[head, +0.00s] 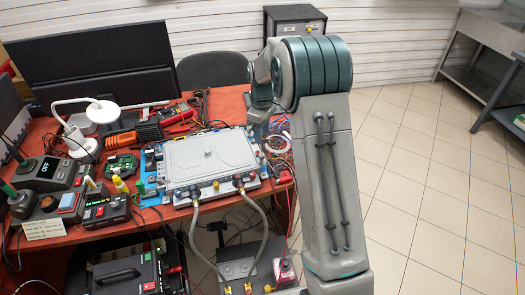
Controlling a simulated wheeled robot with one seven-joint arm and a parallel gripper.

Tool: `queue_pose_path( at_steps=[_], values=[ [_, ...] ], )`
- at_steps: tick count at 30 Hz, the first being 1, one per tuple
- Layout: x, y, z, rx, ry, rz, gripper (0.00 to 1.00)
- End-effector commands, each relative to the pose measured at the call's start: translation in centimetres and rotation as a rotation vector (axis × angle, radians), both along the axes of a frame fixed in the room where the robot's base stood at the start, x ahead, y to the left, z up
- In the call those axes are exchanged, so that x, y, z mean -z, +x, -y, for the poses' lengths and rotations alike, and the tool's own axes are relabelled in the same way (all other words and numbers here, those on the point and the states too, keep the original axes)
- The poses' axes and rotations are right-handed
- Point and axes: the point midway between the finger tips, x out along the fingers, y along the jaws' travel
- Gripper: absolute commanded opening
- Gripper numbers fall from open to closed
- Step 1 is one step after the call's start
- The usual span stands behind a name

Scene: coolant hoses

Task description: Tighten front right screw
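My arm comes in from the right and bends down beside the unit's right side. My gripper (259,124) is small and partly covered by my own arm; its fingers cannot be made out. The screws are too small to tell apart, and the front right one cannot be identified.
Soldering stations (50,175), a white lamp (100,110), a green circuit board (121,165) and an orange tool (150,131) crowd the table's left. Loose wires (278,145) lie right of the unit. A black case (125,274) stands at front left. The tiled floor (430,200) at right is clear.

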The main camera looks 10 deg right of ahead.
Motion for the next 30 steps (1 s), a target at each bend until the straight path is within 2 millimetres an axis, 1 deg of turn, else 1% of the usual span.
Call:
queue_pose_path(
  at_steps=[1,6,9,12,18,26,29,30],
  values=[
    [1.2,-0.2,0.0,0.000,-0.001,-0.006,0.40],
    [4.8,-0.1,-0.1,0.000,0.001,-0.006,0.40],
    [6.5,-0.1,0.0,0.001,0.000,-0.004,0.40],
    [7.8,-0.1,0.0,0.002,0.000,-0.002,0.40],
    [9.1,-0.1,0.0,0.001,0.000,0.000,0.40],
    [9.2,-0.1,0.0,0.001,0.000,0.000,0.40],
    [9.2,-0.1,0.0,0.001,0.000,0.000,0.15],
    [9.2,-0.1,0.0,0.001,0.000,0.000,0.03]
  ],
)
